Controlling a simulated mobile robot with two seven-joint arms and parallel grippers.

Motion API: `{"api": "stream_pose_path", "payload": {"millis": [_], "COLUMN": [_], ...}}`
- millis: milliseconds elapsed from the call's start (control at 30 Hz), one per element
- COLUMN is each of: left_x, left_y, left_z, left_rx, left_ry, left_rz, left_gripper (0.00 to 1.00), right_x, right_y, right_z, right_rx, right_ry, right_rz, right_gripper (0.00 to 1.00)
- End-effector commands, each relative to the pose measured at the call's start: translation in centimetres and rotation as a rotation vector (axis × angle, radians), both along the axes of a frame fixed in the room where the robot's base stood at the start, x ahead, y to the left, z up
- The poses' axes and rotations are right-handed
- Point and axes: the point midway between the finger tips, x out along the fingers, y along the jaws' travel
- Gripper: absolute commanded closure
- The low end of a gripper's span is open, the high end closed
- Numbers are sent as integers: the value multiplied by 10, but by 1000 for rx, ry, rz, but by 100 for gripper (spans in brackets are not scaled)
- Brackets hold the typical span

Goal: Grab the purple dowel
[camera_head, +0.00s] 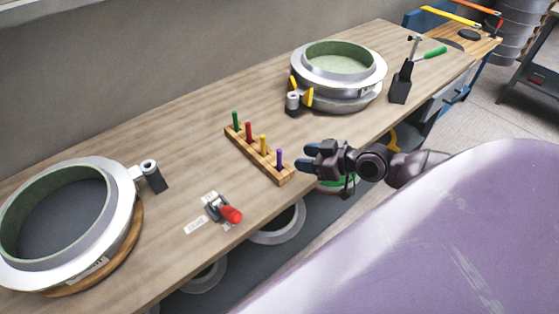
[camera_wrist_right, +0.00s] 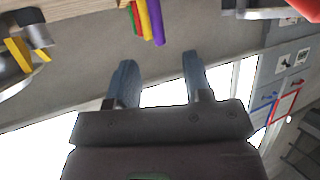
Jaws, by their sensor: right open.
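The purple dowel (camera_head: 279,159) stands upright in the near right end of a wooden rack (camera_head: 262,158) on the workbench, in the head view. My right gripper (camera_head: 309,157) is just to the right of it, fingers pointing at it, open and empty. In the right wrist view the purple dowel (camera_wrist_right: 157,22) shows beyond the open fingertips (camera_wrist_right: 158,62), in line with the gap between them and not touching either finger. My left gripper is in neither view.
Yellow (camera_head: 263,143), red (camera_head: 249,131) and green (camera_head: 236,120) dowels stand in the same rack. A round mould (camera_head: 338,95) sits behind, another (camera_head: 120,215) at left. A red-handled clamp (camera_head: 230,214) lies in front. Bench around the rack is mostly clear.

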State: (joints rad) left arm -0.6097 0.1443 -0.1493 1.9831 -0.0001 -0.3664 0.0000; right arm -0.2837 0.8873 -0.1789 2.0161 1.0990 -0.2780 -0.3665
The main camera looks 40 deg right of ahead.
Motion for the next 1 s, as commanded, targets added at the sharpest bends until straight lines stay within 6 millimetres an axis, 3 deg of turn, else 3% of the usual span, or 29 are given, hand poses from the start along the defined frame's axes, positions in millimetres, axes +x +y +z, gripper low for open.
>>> {"api": "stream_pose_path", "payload": {"millis": [300,567,1000], "left_x": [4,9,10], "left_y": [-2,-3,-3], "left_z": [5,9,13], "left_rx": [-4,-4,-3], "left_ry": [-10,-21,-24], "left_rz": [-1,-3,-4], "left_gripper": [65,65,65], "right_x": [35,48,88], "right_y": [17,24,43], "right_z": [-13,-20,-39], "right_rx": [5,3,3], "right_ry": [-2,0,1], "right_rz": [1,2,2], "right_gripper": [54,54,54]}}
